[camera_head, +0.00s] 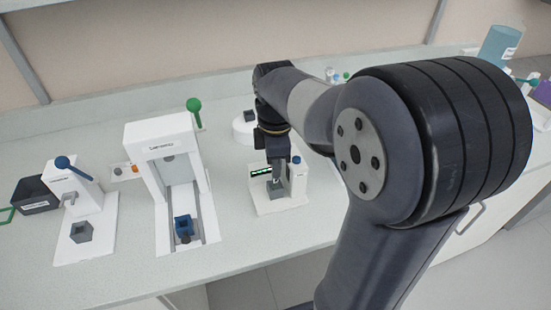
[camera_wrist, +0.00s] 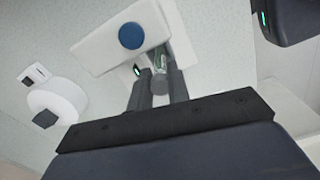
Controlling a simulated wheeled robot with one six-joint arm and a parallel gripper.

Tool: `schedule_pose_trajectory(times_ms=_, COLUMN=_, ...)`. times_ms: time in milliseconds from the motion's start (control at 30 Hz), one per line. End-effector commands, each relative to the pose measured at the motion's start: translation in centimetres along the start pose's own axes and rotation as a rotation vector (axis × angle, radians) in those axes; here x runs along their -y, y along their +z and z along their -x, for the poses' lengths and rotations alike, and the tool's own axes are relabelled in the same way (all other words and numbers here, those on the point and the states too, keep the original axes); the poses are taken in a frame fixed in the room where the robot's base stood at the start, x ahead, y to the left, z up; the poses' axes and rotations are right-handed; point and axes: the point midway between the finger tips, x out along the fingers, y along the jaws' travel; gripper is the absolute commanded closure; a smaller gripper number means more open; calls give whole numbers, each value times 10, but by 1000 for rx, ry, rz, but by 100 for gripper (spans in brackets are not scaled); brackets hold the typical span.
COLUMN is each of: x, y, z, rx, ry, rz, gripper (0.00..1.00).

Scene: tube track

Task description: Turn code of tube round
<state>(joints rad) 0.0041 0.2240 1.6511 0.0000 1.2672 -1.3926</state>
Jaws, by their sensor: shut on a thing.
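My gripper (camera_wrist: 159,78) is shut on a small, pale, see-through tube (camera_wrist: 160,62), which shows between the fingertips in the wrist view. In the head view my gripper (camera_head: 277,178) points down over a white device (camera_head: 262,207) with a green-lit display (camera_head: 261,171) and a blue knob (camera_head: 296,160). The same device (camera_wrist: 95,50) and its blue knob (camera_wrist: 131,36) lie just beyond the fingertips in the wrist view. The code on the tube cannot be made out. I cannot tell whether the tube's lower end touches the device.
A white press with a green-knobbed lever (camera_head: 193,105) and a blue holder (camera_head: 183,226) stands left. Further left are a blue-knobbed device (camera_head: 75,190) and a black box (camera_head: 34,194). A round white device (camera_head: 242,128) sits behind my gripper. The front bench strip is clear.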

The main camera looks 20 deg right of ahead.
Motion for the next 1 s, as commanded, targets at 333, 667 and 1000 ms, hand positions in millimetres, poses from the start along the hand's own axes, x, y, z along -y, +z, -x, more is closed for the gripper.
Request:
schedule_pose_trajectory(times_ms=333, x=0, y=0, z=2, rx=0, ry=0, rz=393, gripper=94)
schedule_pose_trajectory(times_ms=667, x=-1, y=0, z=1, rx=0, ry=-1, rz=742, gripper=94)
schedule_pose_trajectory(times_ms=1000, x=-1, y=0, z=0, rx=0, ry=1, rz=802, gripper=94)
